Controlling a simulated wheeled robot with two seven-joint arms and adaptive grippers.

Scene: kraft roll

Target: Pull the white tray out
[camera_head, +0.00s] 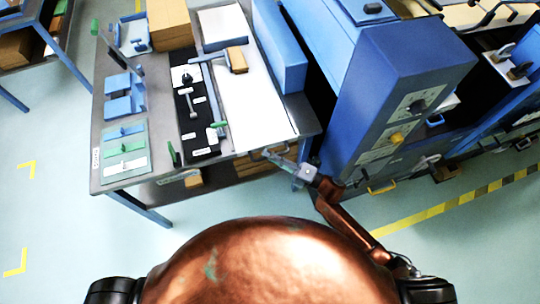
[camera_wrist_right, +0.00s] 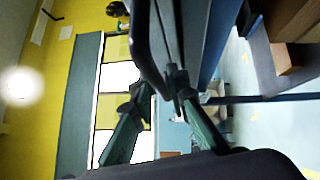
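A long white flat panel, which I take to be the white tray (camera_head: 262,105), lies along the right part of the grey workbench, its near end at the front edge. My right gripper (camera_head: 268,155) is at that front edge, close to the panel's near right corner. My left gripper is in no view.
The workbench (camera_head: 104,150) also holds a black strip with tools (camera_head: 198,105), a brown block (camera_head: 237,60), a cardboard box (camera_head: 170,25) and blue and green plates. A blue machine (camera_head: 400,70) stands close on the right. Clear floor lies in front and left.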

